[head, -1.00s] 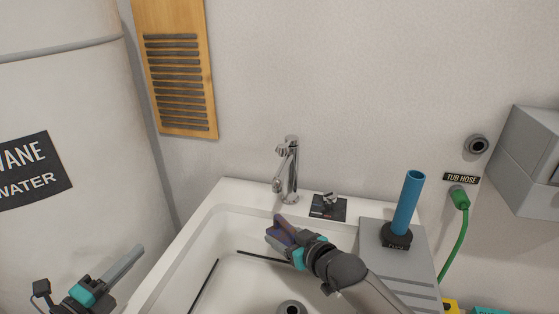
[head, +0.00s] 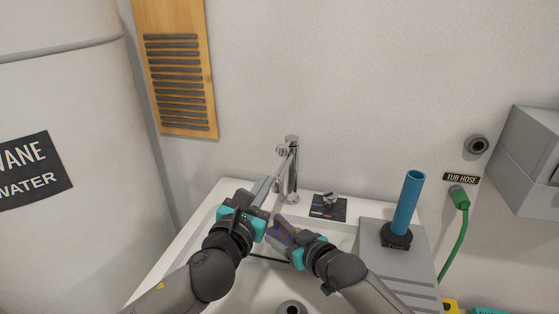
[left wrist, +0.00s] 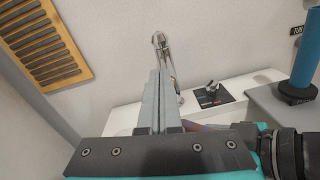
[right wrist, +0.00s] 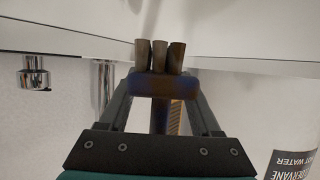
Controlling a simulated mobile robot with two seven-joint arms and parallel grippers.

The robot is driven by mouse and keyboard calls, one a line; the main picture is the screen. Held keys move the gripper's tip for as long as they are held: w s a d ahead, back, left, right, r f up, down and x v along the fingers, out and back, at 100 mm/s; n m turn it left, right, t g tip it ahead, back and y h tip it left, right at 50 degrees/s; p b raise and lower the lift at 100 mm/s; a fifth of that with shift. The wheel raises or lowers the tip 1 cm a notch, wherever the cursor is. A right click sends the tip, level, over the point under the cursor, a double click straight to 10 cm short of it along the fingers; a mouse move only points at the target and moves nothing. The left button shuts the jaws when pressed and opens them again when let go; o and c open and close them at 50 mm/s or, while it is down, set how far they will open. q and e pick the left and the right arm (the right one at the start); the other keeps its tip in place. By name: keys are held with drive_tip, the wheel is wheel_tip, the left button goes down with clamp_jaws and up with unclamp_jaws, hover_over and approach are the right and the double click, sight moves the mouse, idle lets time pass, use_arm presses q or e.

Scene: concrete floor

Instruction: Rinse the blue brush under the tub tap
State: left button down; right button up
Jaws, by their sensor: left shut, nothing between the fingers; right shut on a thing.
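The blue brush, its dark blue body stained brown (right wrist: 163,87), has several brown bristle tufts in the right wrist view. My right gripper (head: 281,230) is shut on it and holds it over the tub (head: 160,278), in front of and below the tap. The chrome tap (head: 291,172) stands on the tub's back ledge; no water shows from it. A small chrome lever (head: 330,199) sits on a dark plate right of it. My left gripper (head: 264,188) is shut and empty, its fingers just left of the tap; whether they touch it is unclear. The tap also shows behind them in the left wrist view (left wrist: 163,55).
A blue cylinder (head: 409,205) stands in a black base on the grey drainboard (head: 375,262). A green hose (head: 461,220) hangs at the right wall. A large white tank (head: 65,110) stands at left. The two grippers are close together above the tub.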

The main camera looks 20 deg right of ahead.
sight(280, 153)
use_arm(q)
drive_tip(key=shift+x, duration=4.95)
drive_tip(key=shift+d, duration=0.1)
drive_tip(key=shift+d+r, duration=0.15)
drive_tip(key=shift+r, duration=0.65)
drive_tip(key=shift+w+r+g, duration=0.1)
drive_tip(key=shift+r+g, duration=0.15)
drive_tip(key=shift+g, duration=0.05)
drive_tip(key=shift+y, duration=0.3)
drive_tip(key=shift+f, duration=0.1)
